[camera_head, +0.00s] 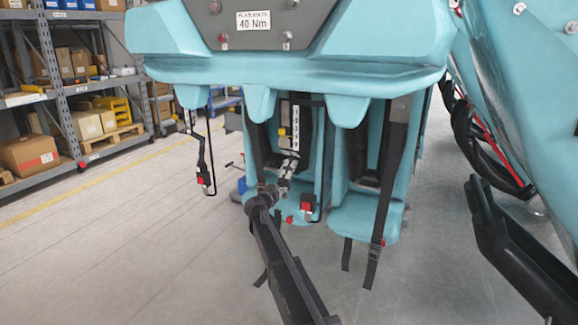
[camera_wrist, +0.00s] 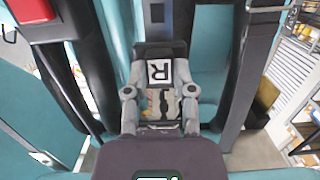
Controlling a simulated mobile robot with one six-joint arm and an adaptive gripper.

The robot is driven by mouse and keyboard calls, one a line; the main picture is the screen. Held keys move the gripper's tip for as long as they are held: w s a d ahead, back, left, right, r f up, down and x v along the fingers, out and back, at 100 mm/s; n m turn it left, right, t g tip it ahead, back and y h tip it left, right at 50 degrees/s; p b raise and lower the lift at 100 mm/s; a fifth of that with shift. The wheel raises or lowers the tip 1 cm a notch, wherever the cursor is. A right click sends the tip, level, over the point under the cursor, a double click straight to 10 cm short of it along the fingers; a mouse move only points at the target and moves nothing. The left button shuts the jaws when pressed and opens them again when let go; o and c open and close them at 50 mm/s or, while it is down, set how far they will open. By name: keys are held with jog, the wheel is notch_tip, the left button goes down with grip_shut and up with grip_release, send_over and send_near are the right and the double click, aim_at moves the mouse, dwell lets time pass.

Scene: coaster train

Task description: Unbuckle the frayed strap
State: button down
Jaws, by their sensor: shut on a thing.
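My gripper (camera_head: 286,170) reaches into the middle teal seat (camera_head: 318,150). In the wrist view its fingers (camera_wrist: 160,90) are closed in on a small dark piece with a white R mark (camera_wrist: 159,71). Ragged tan and orange patches (camera_wrist: 163,103) show between the fingers; I cannot tell whether they are frayed webbing. A black strap with a pale marked strip (camera_head: 295,122) hangs above the gripper in the head view. A red-button buckle (camera_head: 307,206) is just right of my gripper, apart from it. The contact itself is too small to make out.
Black straps (camera_head: 383,200) hang over the right seat (camera_head: 362,218). The teal headrest shell (camera_head: 300,72) overhangs my arm. Shelving (camera_head: 62,95) stands far left; the floor (camera_head: 110,250) at front left is clear.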

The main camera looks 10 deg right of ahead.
notch_tip(320, 180, down, 8)
jog(key=b, duration=0.7)
jog(key=shift+f+b, duration=0.15)
jog(key=shift+b, duration=0.15)
jog(key=shift+c, duration=1.9)
grip_release()
notch_tip(320, 180, up, 14)
jog(key=p, duration=1.4)
jog(key=s+d, duration=0.4)
jog(key=d, duration=0.5)
jog(key=shift+s+f, duration=0.25)
jog(key=shift+s, duration=0.1)
